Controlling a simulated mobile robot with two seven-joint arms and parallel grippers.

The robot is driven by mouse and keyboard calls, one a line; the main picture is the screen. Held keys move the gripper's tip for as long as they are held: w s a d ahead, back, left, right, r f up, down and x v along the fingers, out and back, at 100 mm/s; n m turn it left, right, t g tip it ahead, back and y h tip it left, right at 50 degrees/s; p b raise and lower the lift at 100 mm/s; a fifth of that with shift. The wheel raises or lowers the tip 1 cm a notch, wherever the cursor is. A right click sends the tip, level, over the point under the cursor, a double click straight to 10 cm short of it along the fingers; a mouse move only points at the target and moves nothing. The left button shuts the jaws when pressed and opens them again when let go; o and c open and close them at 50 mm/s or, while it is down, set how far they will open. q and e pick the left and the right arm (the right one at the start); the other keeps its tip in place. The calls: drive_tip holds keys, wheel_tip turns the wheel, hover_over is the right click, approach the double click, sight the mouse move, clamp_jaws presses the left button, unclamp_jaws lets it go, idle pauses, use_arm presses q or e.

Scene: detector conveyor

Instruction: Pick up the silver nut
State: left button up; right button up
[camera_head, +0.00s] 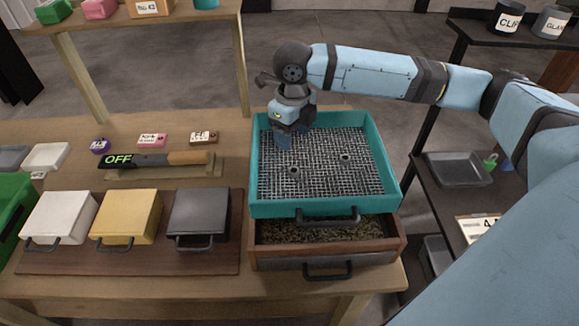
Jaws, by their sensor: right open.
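Two small round grey pieces, one at the left (293,170) and one at the right (344,157), lie on the mesh of the teal sieve tray (330,207). They look like nuts, but they are too small to tell which is silver. My right gripper (284,140) points down over the tray's back left part, behind and a little left of the left piece. It is open with nothing seen between its fingers. Its fingertips are small and partly hidden by the gripper body. My left gripper is not in view.
A wooden drawer (330,230) of grainy material sits under the tray. White (60,215), yellow (125,212) and dark grey (199,214) lidded boxes stand at left. A detector wand (150,159) reading OFF lies behind them. A shelf (180,15) stands at the back left.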

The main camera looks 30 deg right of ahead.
sight(294, 170)
drive_tip(key=f, duration=1)
drive_tip(key=shift+s+f, duration=0.35)
drive_tip(key=shift+c, duration=0.4)
drive_tip(key=c, duration=0.9)
